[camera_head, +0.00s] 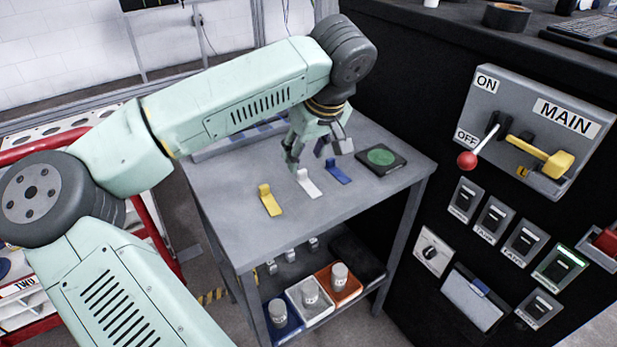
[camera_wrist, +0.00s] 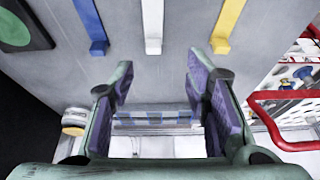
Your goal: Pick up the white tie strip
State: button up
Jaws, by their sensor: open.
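The white tie strip (camera_head: 309,186) lies on the grey table between a yellow strip (camera_head: 270,203) and a blue strip (camera_head: 339,173), with its raised end toward the back. My gripper (camera_head: 318,150) is over the table, just behind and above the white strip. In the wrist view the white strip (camera_wrist: 152,22) runs in from the top edge, in line with the gap between my open fingers (camera_wrist: 159,75). It lies past the fingertips, and nothing shows between the fingers. The blue strip (camera_wrist: 92,27) and yellow strip (camera_wrist: 228,25) lie to either side.
A dark pad with a green disc (camera_head: 381,157) lies on the table (camera_head: 230,215) at the right. A lower shelf holds coloured trays (camera_head: 310,302) with small jars. A black panel with switches (camera_head: 530,135) stands at the right, and a red-railed rack (camera_head: 150,225) at the left.

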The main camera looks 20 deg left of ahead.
aim_at(302, 171)
jog(key=shift+w+d+p+x, duration=0.15)
jog(key=shift+p+x, duration=0.2)
jog(key=shift+x, duration=0.8)
jog(key=shift+w+d+p+x, duration=0.1)
jog(key=shift+p+x, duration=0.25)
jog(key=shift+x, duration=0.8)
jog(key=shift+w+d+p+x, duration=0.15)
jog(key=shift+p+x, duration=0.2)
jog(key=shift+x, duration=0.8)
jog(key=shift+a, duration=0.1)
jog(key=shift+c, duration=0.5)
jog(key=c, duration=0.8)
